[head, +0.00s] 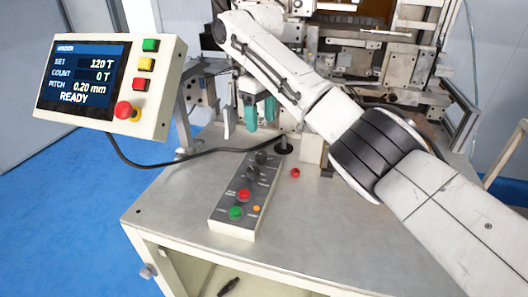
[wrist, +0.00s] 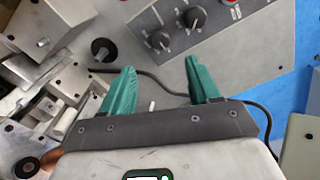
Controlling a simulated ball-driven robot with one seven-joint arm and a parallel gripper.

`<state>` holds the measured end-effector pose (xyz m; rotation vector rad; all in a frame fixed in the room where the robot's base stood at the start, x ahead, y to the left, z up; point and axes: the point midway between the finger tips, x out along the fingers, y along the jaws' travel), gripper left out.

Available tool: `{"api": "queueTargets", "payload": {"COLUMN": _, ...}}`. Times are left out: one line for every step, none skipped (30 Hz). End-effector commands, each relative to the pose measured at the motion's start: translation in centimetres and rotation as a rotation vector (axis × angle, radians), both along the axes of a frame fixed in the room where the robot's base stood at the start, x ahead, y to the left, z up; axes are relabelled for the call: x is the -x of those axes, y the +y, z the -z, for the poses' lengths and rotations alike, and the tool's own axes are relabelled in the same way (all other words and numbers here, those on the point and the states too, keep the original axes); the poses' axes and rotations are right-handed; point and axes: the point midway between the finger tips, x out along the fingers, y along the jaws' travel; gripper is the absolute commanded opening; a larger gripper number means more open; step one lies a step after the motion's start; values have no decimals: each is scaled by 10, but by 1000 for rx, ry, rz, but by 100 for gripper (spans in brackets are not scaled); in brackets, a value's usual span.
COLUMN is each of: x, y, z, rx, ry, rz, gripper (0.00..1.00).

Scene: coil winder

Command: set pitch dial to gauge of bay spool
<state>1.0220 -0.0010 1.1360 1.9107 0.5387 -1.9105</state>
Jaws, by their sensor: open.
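A grey control box on the table carries two black dials. They show in the head view as an upper dial (head: 261,158) and a lower dial (head: 252,174), and in the wrist view (wrist: 195,17) (wrist: 160,40). Their labels are too small to read, so I cannot tell which sets pitch. The display (head: 82,75) reads SET 120 T, COUNT 0 T, PITCH 0.20 mm, READY. My gripper (head: 259,112) has teal fingers. In the wrist view it (wrist: 161,66) is open and empty, apart from the dials. I cannot make out a bay spool or its gauge.
A black cable (head: 190,160) crosses the table. A small red knob (head: 295,173) is to the right. The winder (head: 365,60) stands behind; the table front (head: 310,240) is clear.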

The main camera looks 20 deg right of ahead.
Motion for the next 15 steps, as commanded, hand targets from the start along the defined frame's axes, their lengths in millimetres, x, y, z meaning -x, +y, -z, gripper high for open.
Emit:
{"api": "queueTargets", "payload": {"x": 0, "y": 0, "z": 4, "rx": 0, "ry": 2, "rz": 0, "gripper": 61}}
{"api": "queueTargets", "payload": {"x": 0, "y": 0, "z": 7, "rx": 1, "ry": 3, "rz": 0, "gripper": 61}}
{"api": "queueTargets", "payload": {"x": 1, "y": -1, "z": 12, "rx": 1, "ry": 4, "rz": 1, "gripper": 61}}
{"api": "queueTargets", "payload": {"x": 1, "y": -1, "z": 17, "rx": 0, "ry": 4, "rz": 1, "gripper": 61}}
{"api": "queueTargets", "payload": {"x": 1, "y": 0, "z": 21, "rx": 0, "ry": 4, "rz": 1, "gripper": 61}}
{"api": "queueTargets", "payload": {"x": 1, "y": 0, "z": 28, "rx": 0, "ry": 4, "rz": 0, "gripper": 61}}
{"api": "queueTargets", "payload": {"x": 1, "y": 0, "z": 34, "rx": 2, "ry": 5, "rz": 0, "gripper": 61}}
{"api": "queueTargets", "payload": {"x": 1, "y": 0, "z": 39, "rx": 1, "ry": 4, "rz": 0, "gripper": 61}}
{"api": "queueTargets", "payload": {"x": 1, "y": -1, "z": 47, "rx": 1, "ry": 4, "rz": 0, "gripper": 61}}
{"api": "queueTargets", "payload": {"x": 1, "y": -1, "z": 53, "rx": 1, "ry": 4, "rz": 0, "gripper": 61}}
{"api": "queueTargets", "payload": {"x": 1, "y": -1, "z": 58, "rx": 1, "ry": 4, "rz": 0, "gripper": 61}}
{"api": "queueTargets", "payload": {"x": 1, "y": -1, "z": 65, "rx": 1, "ry": 3, "rz": 0, "gripper": 61}}
{"api": "queueTargets", "payload": {"x": 1, "y": 0, "z": 70, "rx": 1, "ry": 3, "rz": 0, "gripper": 61}}
{"api": "queueTargets", "payload": {"x": 1, "y": 0, "z": 75, "rx": 1, "ry": 3, "rz": 0, "gripper": 61}}
{"api": "queueTargets", "payload": {"x": 1, "y": 0, "z": 81, "rx": 0, "ry": 4, "rz": 0, "gripper": 61}}
